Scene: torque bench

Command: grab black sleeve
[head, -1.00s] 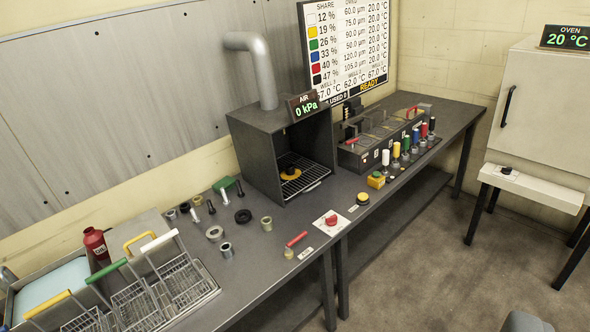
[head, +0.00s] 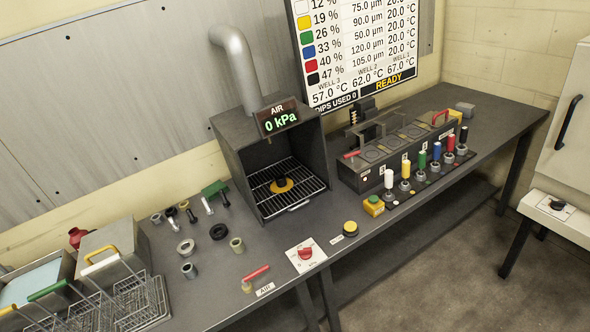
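Small parts lie on the dark bench left of the box. A thick black ring (head: 219,231) lies flat there. A dark short sleeve (head: 171,212) stands behind it to the left. A short black cylindrical piece (head: 224,199) lies near the green block. I cannot tell for sure which of these is the black sleeve. Other sleeves near them are grey (head: 188,270) and pale (head: 237,244). A silver ring (head: 185,248) lies beside the black ring. My gripper is not in view.
Wire baskets (head: 150,298) stand at left. A red-handled AIR valve (head: 256,273), a red knob (head: 305,253) and a yellow button (head: 350,228) line the front edge.

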